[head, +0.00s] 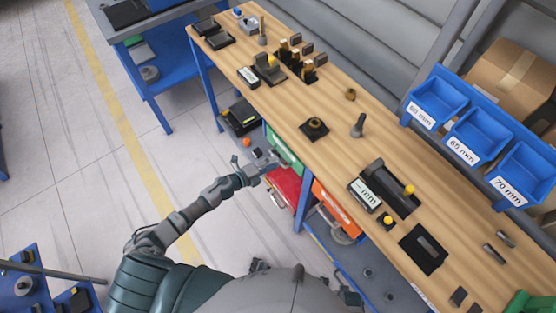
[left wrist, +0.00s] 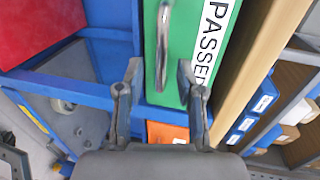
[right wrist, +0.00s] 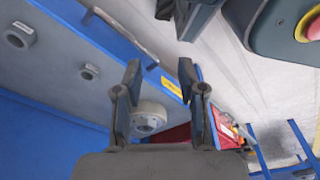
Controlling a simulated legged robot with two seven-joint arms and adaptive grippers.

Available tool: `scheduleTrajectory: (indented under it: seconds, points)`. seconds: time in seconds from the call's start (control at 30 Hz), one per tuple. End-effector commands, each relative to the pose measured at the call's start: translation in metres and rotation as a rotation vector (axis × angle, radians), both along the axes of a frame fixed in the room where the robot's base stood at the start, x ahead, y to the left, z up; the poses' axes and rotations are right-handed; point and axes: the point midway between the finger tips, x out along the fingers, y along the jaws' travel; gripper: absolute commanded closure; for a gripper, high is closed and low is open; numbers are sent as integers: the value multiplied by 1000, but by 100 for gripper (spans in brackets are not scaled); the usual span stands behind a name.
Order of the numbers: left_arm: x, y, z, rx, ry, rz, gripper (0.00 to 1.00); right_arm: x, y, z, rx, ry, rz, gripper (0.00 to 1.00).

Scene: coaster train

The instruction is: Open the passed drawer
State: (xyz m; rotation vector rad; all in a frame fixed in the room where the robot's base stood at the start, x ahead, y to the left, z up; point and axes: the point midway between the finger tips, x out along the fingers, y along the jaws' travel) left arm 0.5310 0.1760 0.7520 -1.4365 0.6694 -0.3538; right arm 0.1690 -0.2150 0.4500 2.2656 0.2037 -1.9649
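The green drawer front (head: 285,152) is under the near edge of the wooden bench. In the left wrist view its green front (left wrist: 180,85) carries a white label reading PASSED (left wrist: 213,30) and a metal bar handle (left wrist: 163,45). My left gripper (head: 266,165) is beside the green front in the head view. In the left wrist view it is open (left wrist: 158,78), with the lower end of the handle between and beyond its fingers, and nothing gripped. My right gripper (right wrist: 159,72) is open and empty, near a blue frame; it is not clear in the head view.
A red drawer or bin (head: 285,188) is just below the green front, and an orange front (head: 337,207) is to its right. A blue bench leg (head: 303,203) stands between them. The bench top (head: 285,115) holds several parts. Floor is open at left.

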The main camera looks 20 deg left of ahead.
Motion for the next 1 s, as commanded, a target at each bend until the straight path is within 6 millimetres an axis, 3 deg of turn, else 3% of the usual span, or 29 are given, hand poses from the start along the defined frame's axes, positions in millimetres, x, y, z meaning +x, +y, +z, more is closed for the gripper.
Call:
scheduleTrajectory:
  seconds: [0.2,0.57,0.7,1.0]
  points:
    - [21,-17,-6,-1,1,0,63,7,2,7,3,-8,-1,60]
    - [25,-19,-7,0,0,0,63,10,2,10,4,-15,-2,60]
    - [25,-19,-7,0,0,0,98,8,2,9,2,-10,-2,60]
    - [24,-19,-8,1,2,1,100,5,1,7,1,-3,-2,60]
